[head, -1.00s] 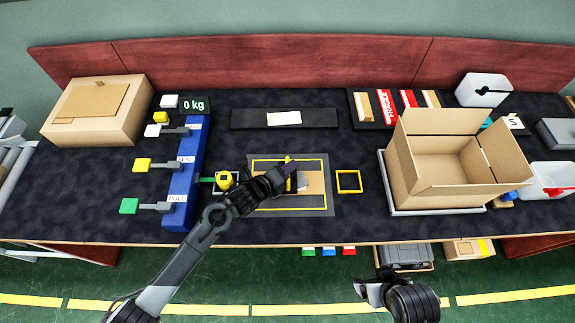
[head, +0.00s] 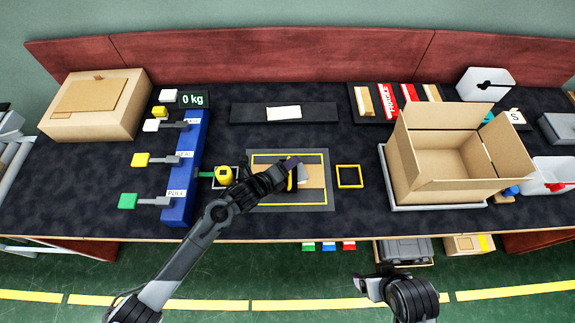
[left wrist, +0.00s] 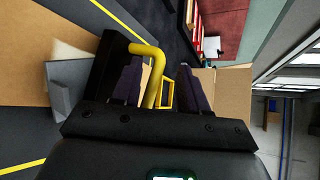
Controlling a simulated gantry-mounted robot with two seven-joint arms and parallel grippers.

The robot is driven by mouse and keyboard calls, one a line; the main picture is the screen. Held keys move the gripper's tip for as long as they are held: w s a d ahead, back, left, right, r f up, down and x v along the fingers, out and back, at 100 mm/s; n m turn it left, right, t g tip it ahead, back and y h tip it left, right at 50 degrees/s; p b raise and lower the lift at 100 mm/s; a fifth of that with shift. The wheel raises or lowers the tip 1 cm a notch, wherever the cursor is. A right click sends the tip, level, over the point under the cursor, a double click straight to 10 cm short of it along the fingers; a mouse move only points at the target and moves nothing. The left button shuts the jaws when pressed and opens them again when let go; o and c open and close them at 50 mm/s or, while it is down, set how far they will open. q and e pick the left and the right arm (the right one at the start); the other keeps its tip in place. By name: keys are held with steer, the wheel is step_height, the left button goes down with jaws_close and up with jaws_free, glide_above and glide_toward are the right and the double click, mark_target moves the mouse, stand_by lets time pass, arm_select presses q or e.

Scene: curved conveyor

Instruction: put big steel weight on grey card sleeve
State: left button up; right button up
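My left gripper (head: 296,168) is low over the grey mat (head: 322,204) with yellow outlines. In the left wrist view its dark fingers (left wrist: 160,85) stand apart on both sides of a bent yellow handle (left wrist: 155,65), with a gap beside it. A grey block (head: 303,175), probably the steel weight, shows beside the fingers and also in the left wrist view (left wrist: 68,85). It appears to be over a brown card piece (head: 315,178) on the mat. The gripper hides much of it. I cannot surely pick out a grey sleeve. My right gripper (head: 370,287) is off the table's front; its fingers are unclear.
A blue lever panel (head: 181,190) and a yellow tape measure (head: 224,175) are left of the mat. A dark tray (head: 320,113) with a white card (head: 284,113) lies behind.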

arm_select(q)
steer(key=shift+r+p, duration=0.4)
steer(key=shift+r, duration=0.05)
steer(key=s+a+r+n+g+y, duration=0.1)
steer(key=s+a+n+g+y, duration=0.1)
steer(key=s+a+n, duration=0.5)
steer(key=s+a+r+n+g+y+p, duration=0.1)
steer(key=s+a+n+g+y, duration=0.1)
steer(key=s+a+n, duration=0.5)
steer(key=s+a+r+n+g+y, duration=0.1)
steer(key=s+a+n+y, duration=0.3)
steer(key=s+n, duration=1.1)
steer(key=s+a+g, duration=0.1)
steer(key=s+a, duration=0.2)
steer(key=shift+s+a+g+p, duration=0.15)
steer(key=shift+a+g+p, duration=0.15)
steer(key=shift+a+p, duration=0.05)
